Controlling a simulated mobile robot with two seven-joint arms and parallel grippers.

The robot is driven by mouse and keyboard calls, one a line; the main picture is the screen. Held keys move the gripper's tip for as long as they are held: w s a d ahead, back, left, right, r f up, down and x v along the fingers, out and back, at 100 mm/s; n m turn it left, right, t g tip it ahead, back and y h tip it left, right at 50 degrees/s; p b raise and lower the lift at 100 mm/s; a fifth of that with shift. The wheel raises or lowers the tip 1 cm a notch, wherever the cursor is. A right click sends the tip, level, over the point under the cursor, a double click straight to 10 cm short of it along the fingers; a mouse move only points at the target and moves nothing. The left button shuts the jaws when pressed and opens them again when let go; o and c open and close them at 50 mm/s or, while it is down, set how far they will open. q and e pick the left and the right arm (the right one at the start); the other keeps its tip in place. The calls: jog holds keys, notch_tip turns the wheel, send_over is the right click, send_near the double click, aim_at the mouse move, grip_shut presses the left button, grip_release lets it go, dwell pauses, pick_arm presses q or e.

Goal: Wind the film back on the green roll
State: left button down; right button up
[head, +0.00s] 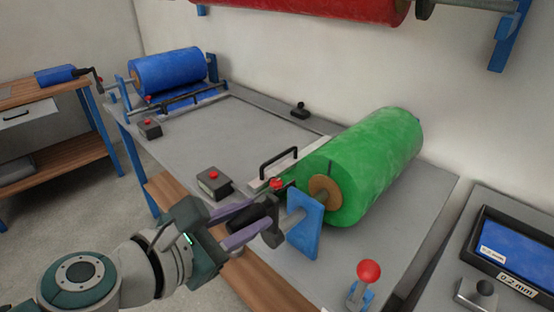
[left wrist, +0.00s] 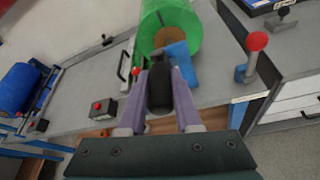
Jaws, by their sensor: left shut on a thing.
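The green roll (head: 368,160) lies on its core at the right of the grey bench, near end toward me. A blue bracket (head: 304,230) stands at that end, by the brown core (head: 325,190). My left gripper (head: 262,222) is shut on a black crank handle (left wrist: 160,90) in front of the bracket. In the left wrist view the handle sits between the purple fingers, with the green roll (left wrist: 172,25) beyond. The fingers partly hide the crank. My right gripper is not in view.
A red-knobbed lever (head: 368,272) stands right of the bracket. A black-handled bar (head: 280,165) and a red-button box (head: 214,182) are left of the roll. A blue roll (head: 168,72) is at the far left. The middle of the bench (head: 225,135) is clear.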

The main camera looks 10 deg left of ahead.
pick_arm(q)
jog(key=shift+w+a, duration=0.1)
jog(key=shift+a, duration=0.1)
jog(key=c, duration=0.7)
grip_release()
jog(key=shift+o, duration=0.5)
jog(key=p+v, duration=0.2)
jog(key=v, duration=0.8)
jog(key=shift+d, duration=0.15)
